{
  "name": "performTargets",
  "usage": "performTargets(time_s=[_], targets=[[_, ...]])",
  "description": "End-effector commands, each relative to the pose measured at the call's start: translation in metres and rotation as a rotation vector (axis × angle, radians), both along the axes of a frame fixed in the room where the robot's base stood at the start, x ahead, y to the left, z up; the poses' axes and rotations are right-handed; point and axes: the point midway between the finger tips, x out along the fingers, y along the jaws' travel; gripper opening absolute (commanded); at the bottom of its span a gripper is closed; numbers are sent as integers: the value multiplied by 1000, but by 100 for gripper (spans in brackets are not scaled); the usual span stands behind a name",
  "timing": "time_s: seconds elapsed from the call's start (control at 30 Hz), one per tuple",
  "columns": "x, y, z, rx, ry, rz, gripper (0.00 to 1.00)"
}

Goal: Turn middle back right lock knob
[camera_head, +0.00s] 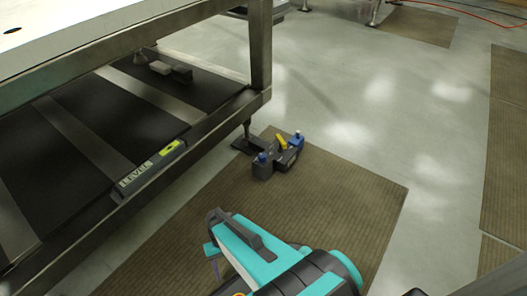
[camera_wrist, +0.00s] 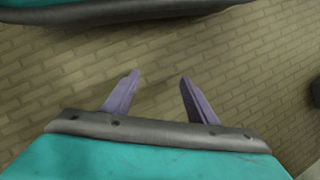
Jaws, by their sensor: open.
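No lock knob can be made out for certain in either view. My gripper (camera_wrist: 160,76) is open in the wrist view, with two purple fingers apart and nothing between them. It points at the brown ribbed mat. In the head view my teal arm is at the bottom centre, with the gripper (camera_head: 212,254) low over the mat, partly hidden by the arm. The pale top of a metal-framed table (camera_head: 95,22) shows at the upper left, cut off by the picture edge, with a small dark spot on it. My gripper is well apart from the table.
A dark device with blue parts and a yellow piece (camera_head: 281,143) stands on the brown mat (camera_head: 345,205) by the table leg. The lower shelf (camera_head: 85,110) holds a level (camera_head: 152,167) and small grey blocks (camera_head: 172,70). Grey floor (camera_head: 400,120) is clear to the right.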

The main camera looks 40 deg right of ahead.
Motion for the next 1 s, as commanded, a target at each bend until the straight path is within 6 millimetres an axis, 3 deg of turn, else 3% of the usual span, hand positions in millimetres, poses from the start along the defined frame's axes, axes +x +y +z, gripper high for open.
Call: performTargets(time_s=[0.1,0.3,0.63,0.77,1.0], targets=[[-30,8,-3,-29,0,131,52],[-56,13,-8,-55,2,263,52],[-59,13,-10,-58,3,285,52],[-59,13,-10,-59,3,284,32],[-60,13,-3,-54,-10,282,31]])
